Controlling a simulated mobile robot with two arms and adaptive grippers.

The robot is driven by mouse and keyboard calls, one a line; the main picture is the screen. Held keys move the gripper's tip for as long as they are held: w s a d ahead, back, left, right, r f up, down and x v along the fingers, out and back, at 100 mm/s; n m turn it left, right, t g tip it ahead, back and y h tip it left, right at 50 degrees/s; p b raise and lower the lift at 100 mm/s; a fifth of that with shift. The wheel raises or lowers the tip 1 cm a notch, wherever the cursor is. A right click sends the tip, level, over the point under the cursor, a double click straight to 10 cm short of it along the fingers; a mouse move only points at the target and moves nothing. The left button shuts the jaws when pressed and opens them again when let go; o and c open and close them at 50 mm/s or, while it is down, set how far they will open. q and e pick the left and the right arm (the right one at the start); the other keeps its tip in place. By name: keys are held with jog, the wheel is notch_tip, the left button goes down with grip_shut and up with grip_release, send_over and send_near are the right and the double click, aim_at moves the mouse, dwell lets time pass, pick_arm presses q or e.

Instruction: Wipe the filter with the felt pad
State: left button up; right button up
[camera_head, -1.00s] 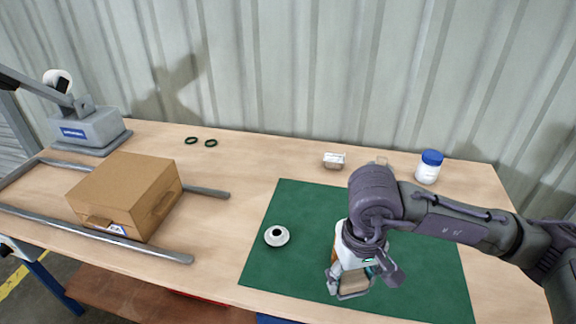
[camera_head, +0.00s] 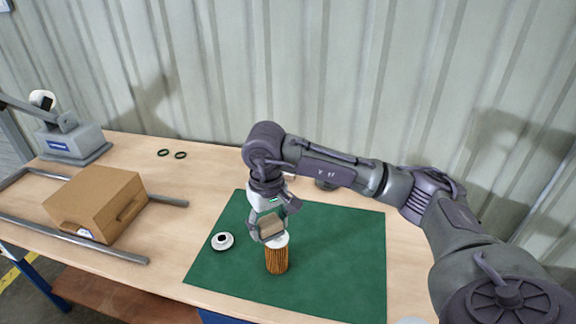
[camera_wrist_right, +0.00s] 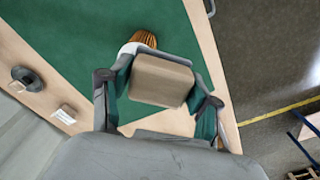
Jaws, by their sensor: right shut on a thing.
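The filter (camera_head: 277,262) is an orange-brown pleated cylinder with a white top end. It stands upright on the green mat (camera_head: 330,280); in the right wrist view, its pleated side (camera_wrist_right: 145,38) shows beyond the pad. My right gripper (camera_head: 270,230) is shut on the felt pad (camera_head: 272,226), a tan block. In the head view the pad overlaps the filter's top end; I cannot tell whether they touch. The pad (camera_wrist_right: 161,80) sits between both fingers in the right wrist view and hides part of the filter. My left gripper is not in view.
A white ring-shaped part (camera_head: 222,241) with a dark centre lies on the mat left of the filter. A cardboard box (camera_head: 85,205) sits between grey rails at left. Two dark green rings (camera_head: 171,154) lie at the back. The mat's right side is clear.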

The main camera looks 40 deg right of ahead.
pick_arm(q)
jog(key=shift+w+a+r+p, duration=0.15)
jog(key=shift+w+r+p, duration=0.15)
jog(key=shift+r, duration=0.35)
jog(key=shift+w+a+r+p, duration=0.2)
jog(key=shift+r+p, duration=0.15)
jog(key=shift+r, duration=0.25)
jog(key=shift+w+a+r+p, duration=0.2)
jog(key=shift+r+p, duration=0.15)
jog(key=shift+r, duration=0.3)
pick_arm(e)
jog(key=w+d+r, duration=0.1)
jog(key=w+d, duration=0.3)
jog(key=d, duration=0.1)
jog(key=shift+w+d, duration=0.4)
